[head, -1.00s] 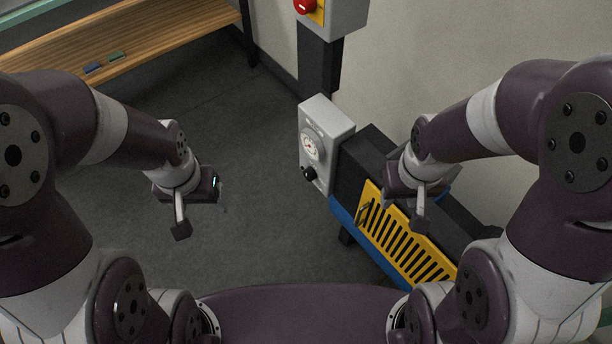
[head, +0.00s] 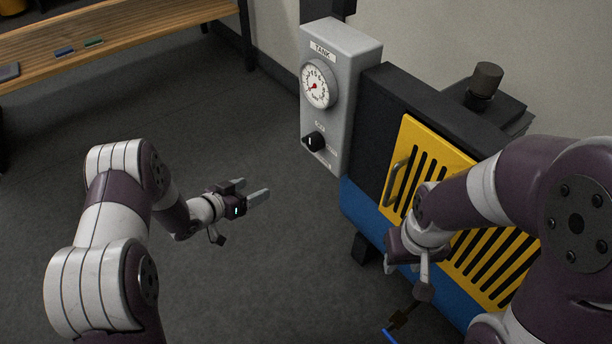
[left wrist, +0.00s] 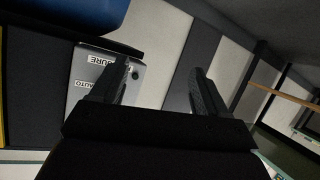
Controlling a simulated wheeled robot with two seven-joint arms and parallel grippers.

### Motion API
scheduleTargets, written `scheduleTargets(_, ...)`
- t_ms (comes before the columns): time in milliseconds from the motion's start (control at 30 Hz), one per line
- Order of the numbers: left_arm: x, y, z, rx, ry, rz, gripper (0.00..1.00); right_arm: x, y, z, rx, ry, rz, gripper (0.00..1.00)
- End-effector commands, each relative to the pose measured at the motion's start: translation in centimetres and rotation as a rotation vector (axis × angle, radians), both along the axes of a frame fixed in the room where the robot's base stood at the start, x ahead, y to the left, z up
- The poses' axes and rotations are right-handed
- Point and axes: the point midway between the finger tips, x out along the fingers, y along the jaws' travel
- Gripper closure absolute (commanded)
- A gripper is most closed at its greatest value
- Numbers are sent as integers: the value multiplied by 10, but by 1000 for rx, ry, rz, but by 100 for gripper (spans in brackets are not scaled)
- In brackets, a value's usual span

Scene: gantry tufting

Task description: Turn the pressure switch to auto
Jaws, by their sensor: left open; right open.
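The pressure switch is a black round knob (head: 314,142) low on the front of a grey box (head: 349,102). Its white mark looks roughly upright, below a small label that is hard to read; another small label sits to its right. In the left wrist view the grey box (left wrist: 137,88) shows "AUTO" and part of "PRESSURE"; the knob is not clear there. My left gripper (head: 264,192) is open and empty, left of and below the knob, well apart from it. My right gripper (head: 408,254) is in front of the yellow grille, its fingers mostly hidden.
A white gauge (head: 318,84) marked TANK sits above the knob. The blue and black machine with its yellow grille (head: 425,140) stands right of the box. A wooden bench (head: 130,30) is at the back left. The floor (head: 260,120) between bench and machine is clear.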

Motion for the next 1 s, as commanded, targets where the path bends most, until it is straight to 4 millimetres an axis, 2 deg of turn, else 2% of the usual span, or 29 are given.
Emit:
scheduleTargets(33, 3, -14, 23, -79, -69, -63, 25, 1, 0, 7, 0, -3, 0, 57)
scheduleTargets(100, 2, -29, 52, -187, -148, -148, 25, 1, 0, 8, 0, -4, 0, 57)
scheduleTargets(233, -7, -43, 82, -325, -205, -232, 25, 1, 0, 7, 0, -3, 0, 57)
scheduleTargets(367, 0, -55, 84, -359, -204, -235, 25, 1, 0, -2, 0, -3, 0, 57)
scheduleTargets(733, 52, -127, 83, -356, -207, -232, 25, 0, 0, -44, 0, -2, 0, 57)
scheduleTargets(900, 65, -143, 85, -356, -204, -230, 25, 0, 0, -51, 0, -2, 0, 57)
scheduleTargets(1000, 67, -146, 88, -356, -204, -229, 25, 0, 0, -51, 0, -2, 0, 57)
